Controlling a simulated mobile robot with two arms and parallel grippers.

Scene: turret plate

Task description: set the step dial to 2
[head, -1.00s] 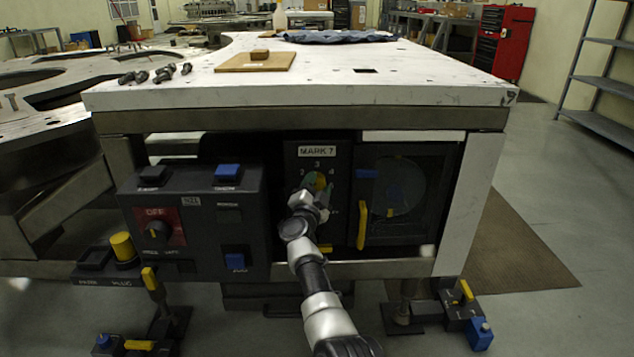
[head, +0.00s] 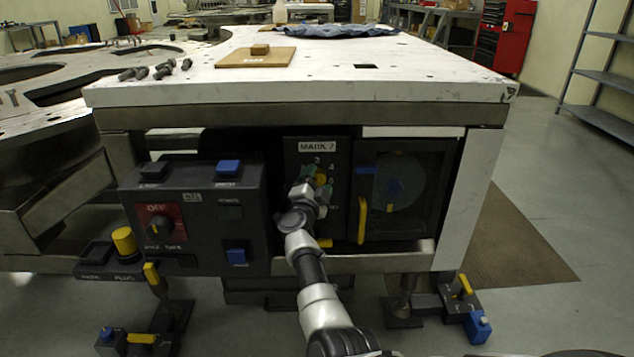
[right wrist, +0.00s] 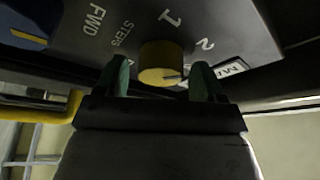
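The step dial is a yellow round knob (right wrist: 160,62) on a dark panel, seen close in the right wrist view. A dark pointer mark shows on its face, toward the lower right. The printed 1 and 2 stand beside it, with STEPS on its other side. In the head view the dial (head: 321,178) sits under the MARK 7 label, with 3 and 4 visible above it. My right gripper (head: 318,184) is at the dial. In the right wrist view its green fingers stand apart, one on each side of the knob, with visible gaps. My left gripper is out of view.
A dark round window with a yellow handle (head: 362,220) is right of the dial. A control box (head: 208,205) with an OFF selector and blue buttons juts out at left. The white tabletop (head: 400,75) overhangs the panel. Pedals stand on the floor below.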

